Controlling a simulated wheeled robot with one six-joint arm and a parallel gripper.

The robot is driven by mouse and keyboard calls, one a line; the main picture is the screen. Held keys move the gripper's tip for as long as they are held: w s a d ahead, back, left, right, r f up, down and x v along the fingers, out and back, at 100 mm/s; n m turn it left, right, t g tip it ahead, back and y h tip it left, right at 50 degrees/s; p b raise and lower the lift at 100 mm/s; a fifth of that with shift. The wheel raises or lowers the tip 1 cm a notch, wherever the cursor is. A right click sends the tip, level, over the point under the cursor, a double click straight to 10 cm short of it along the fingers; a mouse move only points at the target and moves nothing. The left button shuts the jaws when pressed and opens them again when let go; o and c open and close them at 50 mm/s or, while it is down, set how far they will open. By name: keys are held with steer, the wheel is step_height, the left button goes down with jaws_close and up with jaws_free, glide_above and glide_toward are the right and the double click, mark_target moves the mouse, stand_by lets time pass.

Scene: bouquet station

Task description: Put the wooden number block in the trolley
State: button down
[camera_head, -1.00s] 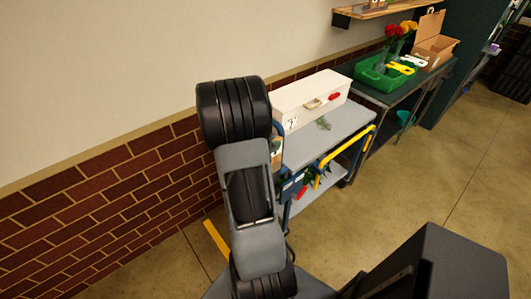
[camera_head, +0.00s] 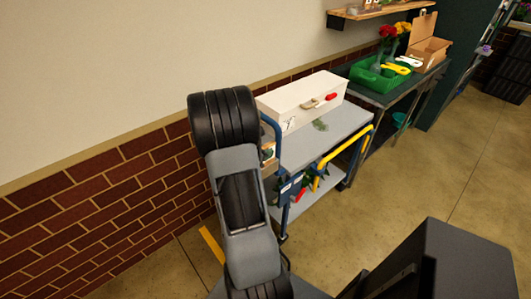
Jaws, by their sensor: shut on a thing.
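The trolley (camera_head: 335,148) has a grey top shelf, a lower shelf and a blue push handle at its left end. It stands beside the brick wall, right of my arm. My gripper is not in view; my own black and grey arm links fill the middle and hide what lies behind them. A small tan, wood-coloured thing shows partly between my arm and the blue handle; I cannot tell whether it is the wooden number block or what holds it. No other wooden number block can be made out.
A long white box (camera_head: 297,103) and a small greenish thing (camera_head: 320,125) are on the trolley's top. Red, green and yellow items are at its lower shelf. Behind it a table bears a green tray (camera_head: 366,78) and a cardboard box (camera_head: 426,52). The floor at right is open.

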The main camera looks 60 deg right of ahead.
steer(key=shift+s+a+f, duration=0.15)
steer(key=shift+a+f, duration=0.05)
steer(key=shift+f, duration=0.35)
steer(key=c, duration=1)
jaws_free()
steer(key=shift+s+a, duration=0.1)
steer(key=shift+s, duration=0.05)
steer(key=shift+b, duration=0.3)
steer(key=shift+r+p, duration=0.25)
steer(key=shift+p, duration=0.1)
steer(key=w+a+r+m+t+y, duration=0.1)
steer(key=a+r+m+t+y, duration=0.1)
steer(key=a, duration=1)
steer(key=w+a+r+m+t+y, duration=0.1)
steer(key=a+r+m+t+y, duration=0.2)
steer(key=a, duration=1)
steer(key=w+a+r+m+t+y+p, duration=0.1)
steer(key=a+r+m+y, duration=0.5)
steer(key=a, duration=0.7)
steer(key=shift+w+a+m+t+y, duration=0.1)
steer(key=shift+m+t+y, duration=0.85)
steer(key=shift+m, duration=0.75)
